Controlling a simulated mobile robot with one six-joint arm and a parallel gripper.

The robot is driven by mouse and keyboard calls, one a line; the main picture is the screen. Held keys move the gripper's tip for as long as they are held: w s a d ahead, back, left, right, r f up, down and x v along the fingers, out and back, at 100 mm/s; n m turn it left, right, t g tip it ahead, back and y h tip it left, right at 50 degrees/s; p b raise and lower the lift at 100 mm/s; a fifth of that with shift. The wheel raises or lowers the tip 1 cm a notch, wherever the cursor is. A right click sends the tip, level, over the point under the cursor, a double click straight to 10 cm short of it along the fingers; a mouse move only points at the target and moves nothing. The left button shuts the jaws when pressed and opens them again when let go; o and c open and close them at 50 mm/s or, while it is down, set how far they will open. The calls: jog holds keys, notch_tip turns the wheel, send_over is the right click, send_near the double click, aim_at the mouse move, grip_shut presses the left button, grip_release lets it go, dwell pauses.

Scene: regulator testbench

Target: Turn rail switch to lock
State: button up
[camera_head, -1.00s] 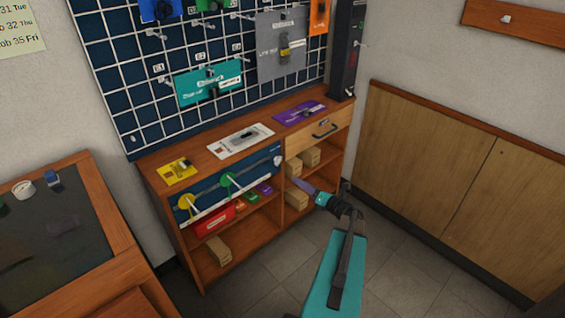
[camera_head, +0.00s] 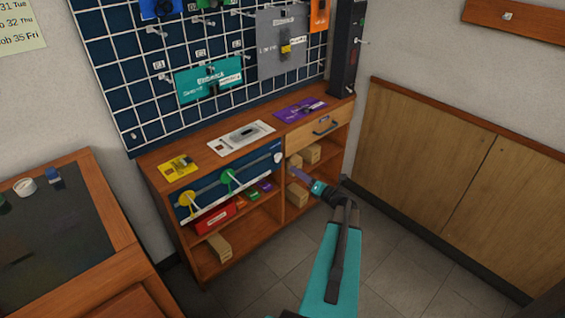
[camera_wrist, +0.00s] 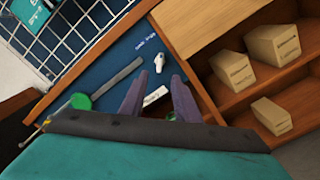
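A dark blue panel (camera_head: 236,189) with a grey rail (camera_head: 208,187) forms the front of the wooden bench. A small white switch (camera_head: 277,157) sits at the panel's right end, past the rail. In the wrist view the white switch (camera_wrist: 159,62) is just beyond my fingertips, and small lettering lies above it. A white label (camera_wrist: 154,98) shows between my fingers. My gripper (camera_head: 293,170) is in front of the bench, right of the panel and a little below the switch. In the wrist view my gripper (camera_wrist: 157,80) has its two purple fingers apart, with nothing held.
A drawer (camera_head: 318,129) with a dark handle is right of the panel. Cardboard boxes (camera_wrist: 277,45) stand on the shelves below it. Open floor lies right of the bench.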

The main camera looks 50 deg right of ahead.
aim_at(280, 159)
jog(key=w, duration=1)
jog(key=shift+d, duration=0.35)
jog(key=shift+s, duration=0.1)
grip_shut()
